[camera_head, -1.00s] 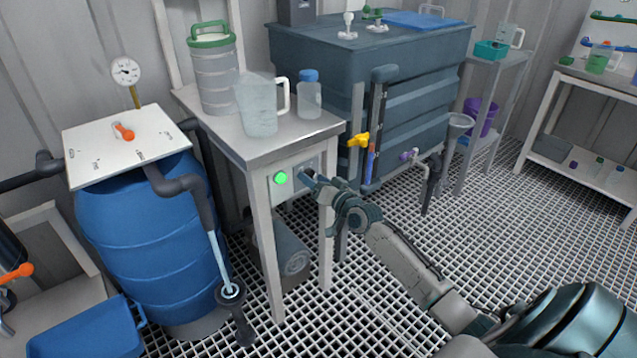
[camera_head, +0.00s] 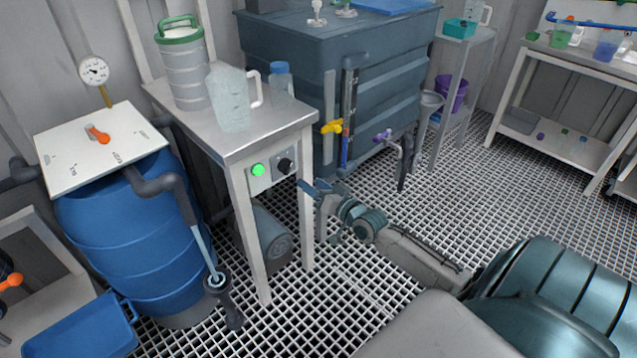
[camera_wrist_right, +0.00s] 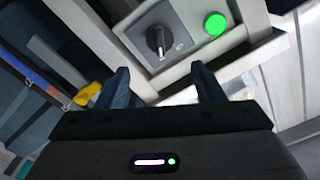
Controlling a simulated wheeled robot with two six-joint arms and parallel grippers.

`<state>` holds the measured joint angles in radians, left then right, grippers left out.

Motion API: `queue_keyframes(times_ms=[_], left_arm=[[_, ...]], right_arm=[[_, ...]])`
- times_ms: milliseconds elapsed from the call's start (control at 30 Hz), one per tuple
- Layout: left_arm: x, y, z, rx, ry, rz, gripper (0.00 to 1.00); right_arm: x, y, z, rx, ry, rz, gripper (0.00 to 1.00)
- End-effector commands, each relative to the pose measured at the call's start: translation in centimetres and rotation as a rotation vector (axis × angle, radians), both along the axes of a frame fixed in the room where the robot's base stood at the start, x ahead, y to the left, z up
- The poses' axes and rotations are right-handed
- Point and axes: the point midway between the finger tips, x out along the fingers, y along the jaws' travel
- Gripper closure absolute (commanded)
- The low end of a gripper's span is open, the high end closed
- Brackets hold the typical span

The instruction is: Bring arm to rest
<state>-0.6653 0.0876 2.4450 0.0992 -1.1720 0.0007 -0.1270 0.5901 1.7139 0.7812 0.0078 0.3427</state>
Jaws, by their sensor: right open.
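My right gripper (camera_head: 318,190) is open and empty in the head view, just right of the small table's front leg and a little below its control panel. In the right wrist view its two fingers (camera_wrist_right: 160,88) stand apart with nothing between them. Beyond them is the panel with a black rotary knob (camera_wrist_right: 159,40) and a lit green button (camera_wrist_right: 215,24). The knob (camera_head: 286,165) and the green button (camera_head: 258,170) also show in the head view, and the gripper is apart from both. My left gripper is not in view.
The metal table (camera_head: 215,138) carries a jug (camera_head: 230,98), a steel canister (camera_head: 184,70) and a blue-capped bottle (camera_head: 281,85). A blue barrel (camera_head: 135,240) stands left. A dark tank (camera_head: 300,60) with a yellow valve (camera_head: 332,127) stands behind. Grated floor (camera_head: 440,215) is open to the right.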

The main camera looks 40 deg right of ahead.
Motion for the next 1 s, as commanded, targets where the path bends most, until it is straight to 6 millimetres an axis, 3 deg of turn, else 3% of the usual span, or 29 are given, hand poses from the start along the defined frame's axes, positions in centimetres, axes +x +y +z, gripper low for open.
queue_keyframes(times_ms=[200,800,867,1000], left_arm=[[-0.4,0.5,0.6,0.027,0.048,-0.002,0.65],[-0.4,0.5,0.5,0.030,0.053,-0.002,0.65],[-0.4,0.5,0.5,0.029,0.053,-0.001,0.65],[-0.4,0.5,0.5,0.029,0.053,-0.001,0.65]], right_arm=[[-1.1,-0.1,0.1,0.001,0.001,0.001,0.38],[-1.2,0.1,-0.1,0.000,0.003,0.002,0.38],[-1.6,0.7,-0.6,-0.008,0.020,0.011,0.38],[-4.2,5.3,-3.1,-0.069,0.134,0.074,0.38]])
